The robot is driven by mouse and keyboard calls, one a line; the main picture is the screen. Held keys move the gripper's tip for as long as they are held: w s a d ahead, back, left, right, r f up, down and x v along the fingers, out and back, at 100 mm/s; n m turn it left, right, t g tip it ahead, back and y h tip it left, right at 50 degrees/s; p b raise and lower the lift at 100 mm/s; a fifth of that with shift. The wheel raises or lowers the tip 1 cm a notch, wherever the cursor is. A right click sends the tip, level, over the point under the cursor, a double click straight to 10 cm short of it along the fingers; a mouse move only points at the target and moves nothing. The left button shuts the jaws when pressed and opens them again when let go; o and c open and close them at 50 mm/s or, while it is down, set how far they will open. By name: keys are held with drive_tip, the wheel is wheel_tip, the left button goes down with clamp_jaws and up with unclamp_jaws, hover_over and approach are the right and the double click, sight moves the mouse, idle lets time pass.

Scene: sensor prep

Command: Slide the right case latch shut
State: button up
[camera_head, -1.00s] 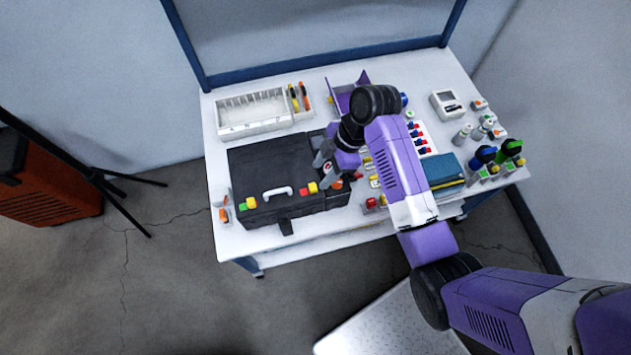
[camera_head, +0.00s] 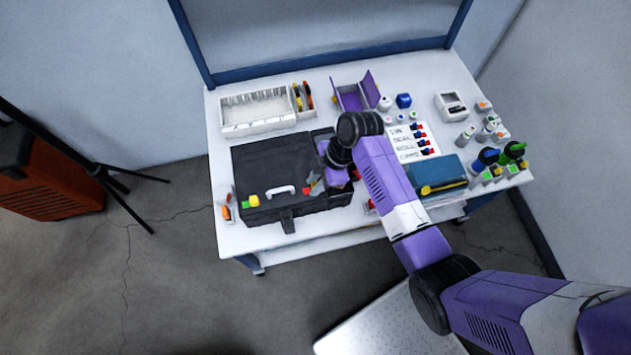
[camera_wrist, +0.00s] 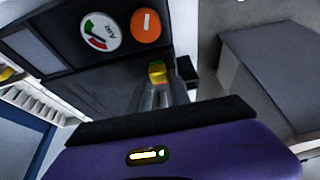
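The left latch (camera_head: 249,202) shows yellow and green. At the right latch (camera_head: 306,190) a bit of red shows; my gripper covers the rest. My gripper (camera_head: 317,186) is low over the case's front right part. In the wrist view, its grey fingers (camera_wrist: 164,92) are close together, with a yellow block (camera_wrist: 157,72) at their tips. I cannot tell whether they grip it or only touch it.
A white gauge (camera_wrist: 101,32) and an orange disc (camera_wrist: 146,25) are on the case near the fingers. A white divided tray (camera_head: 257,112) stands behind the case. A teal stack (camera_head: 437,176) and several bottles are on the right. A purple holder (camera_head: 354,94) stands at the back.

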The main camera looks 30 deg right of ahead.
clamp_jaws()
idle(1.1)
